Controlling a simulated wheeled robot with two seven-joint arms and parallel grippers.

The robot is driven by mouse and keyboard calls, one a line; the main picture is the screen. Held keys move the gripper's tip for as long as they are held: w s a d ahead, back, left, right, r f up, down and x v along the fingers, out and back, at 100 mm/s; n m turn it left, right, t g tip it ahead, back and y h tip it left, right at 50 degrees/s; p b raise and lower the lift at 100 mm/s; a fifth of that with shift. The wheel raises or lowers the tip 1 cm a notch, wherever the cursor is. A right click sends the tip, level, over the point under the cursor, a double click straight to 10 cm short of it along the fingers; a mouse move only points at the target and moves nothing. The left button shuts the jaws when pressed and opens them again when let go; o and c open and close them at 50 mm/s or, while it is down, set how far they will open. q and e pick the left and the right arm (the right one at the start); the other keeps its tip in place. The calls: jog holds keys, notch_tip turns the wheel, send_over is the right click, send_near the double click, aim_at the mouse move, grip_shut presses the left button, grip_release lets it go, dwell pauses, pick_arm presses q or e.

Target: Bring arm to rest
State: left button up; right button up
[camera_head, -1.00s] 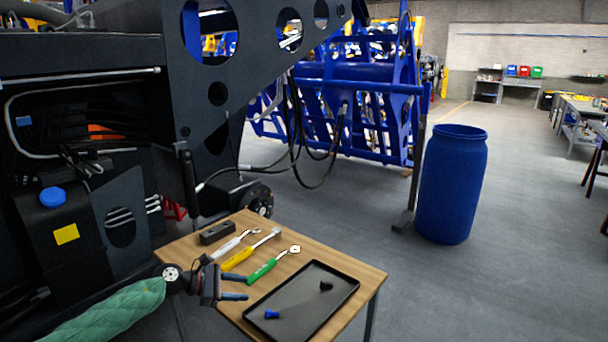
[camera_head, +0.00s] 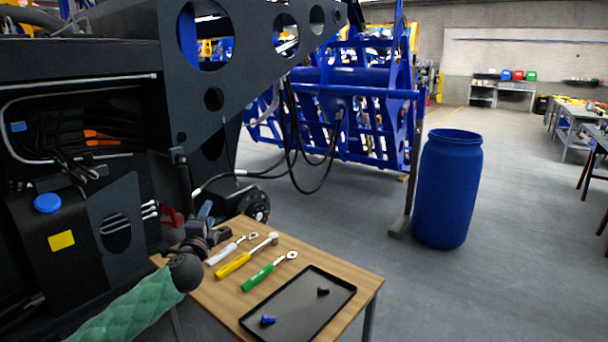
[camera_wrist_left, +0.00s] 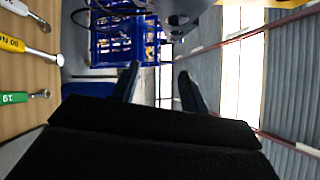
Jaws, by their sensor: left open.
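My left arm, in a green padded sleeve, comes in from the lower left in the head view. My left gripper (camera_head: 207,216) is at the back left corner of the small wooden table, pointing away towards the machine. In the left wrist view its two fingers (camera_wrist_left: 158,85) stand apart with nothing between them. A white-handled tool (camera_head: 224,253), a yellow-handled tool (camera_head: 235,264) and a green-handled wrench (camera_head: 262,276) lie on the table (camera_head: 340,267), to the right of the gripper. My right gripper is not seen.
A black tray (camera_head: 297,309) on the table holds a blue piece (camera_head: 268,320) and a black piece (camera_head: 323,292). The dark machine chassis (camera_head: 85,120) stands close at the left. A blue barrel (camera_head: 448,190) stands on the floor at the right. Open floor lies beyond it.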

pick_arm(q)
jog(key=s+d+f+n+g, duration=0.4)
jog(key=s+f, duration=0.9)
jog(key=s, duration=0.5)
jog(key=s+d+f+n+g+h, duration=0.1)
jog(key=s+d+f+n+g, duration=0.3)
jog(key=s+f, duration=1)
jog(key=s+d+f+n+g, duration=0.4)
jog(key=s+f+n+g, duration=0.4)
jog(key=s+f, duration=0.6)
jog(key=s+g, duration=0.2)
jog(key=s, duration=0.7)
jog(key=shift+d+n, duration=0.3)
jog(key=shift+n, duration=0.1)
jog(key=shift+s, duration=0.1)
